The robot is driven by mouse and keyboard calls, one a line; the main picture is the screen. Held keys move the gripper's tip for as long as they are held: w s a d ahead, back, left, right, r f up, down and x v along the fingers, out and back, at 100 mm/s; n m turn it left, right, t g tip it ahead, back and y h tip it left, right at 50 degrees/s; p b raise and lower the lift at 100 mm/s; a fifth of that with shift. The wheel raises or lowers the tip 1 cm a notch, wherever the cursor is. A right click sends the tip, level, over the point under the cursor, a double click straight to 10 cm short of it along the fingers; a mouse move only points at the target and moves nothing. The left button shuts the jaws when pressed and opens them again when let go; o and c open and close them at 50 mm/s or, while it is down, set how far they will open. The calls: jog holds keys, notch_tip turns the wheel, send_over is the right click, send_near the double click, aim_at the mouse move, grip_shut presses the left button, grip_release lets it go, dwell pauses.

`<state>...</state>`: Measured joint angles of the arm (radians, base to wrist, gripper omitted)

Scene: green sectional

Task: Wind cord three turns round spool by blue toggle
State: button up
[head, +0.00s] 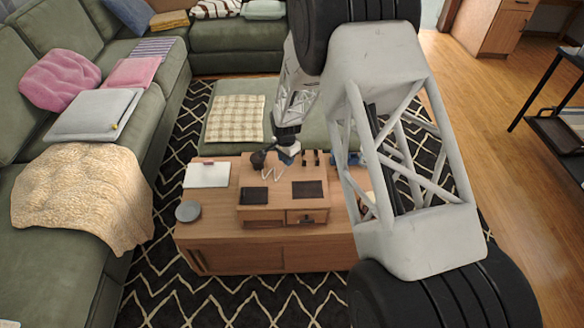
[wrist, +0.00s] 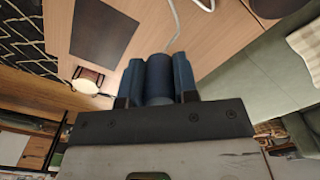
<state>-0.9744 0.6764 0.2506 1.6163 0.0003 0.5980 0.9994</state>
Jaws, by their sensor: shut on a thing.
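My gripper (head: 288,157) is above the back of the wooden coffee table in the head view. In the wrist view its two dark blue fingers (wrist: 158,62) are shut on a blue cylindrical toggle (wrist: 158,78). A white cord (wrist: 173,30) runs from the toggle's far end toward the top of the wrist view. In the head view the cord (head: 270,173) shows as a small zigzag below the gripper. A dark brown rounded thing, perhaps the spool (head: 257,160), stands just left of the gripper. Whether any cord is around it cannot be told.
A wooden desk organizer (head: 266,215) with dark pads stands on the coffee table (head: 240,260). A white notebook (head: 207,174) and a grey disc (head: 188,211) lie to the left. My arm hides the table's right side. Green sofas border the left and back.

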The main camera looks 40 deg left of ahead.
jog(key=shift+w+a, duration=0.1)
jog(key=shift+a, duration=0.25)
jog(key=shift+a, duration=0.1)
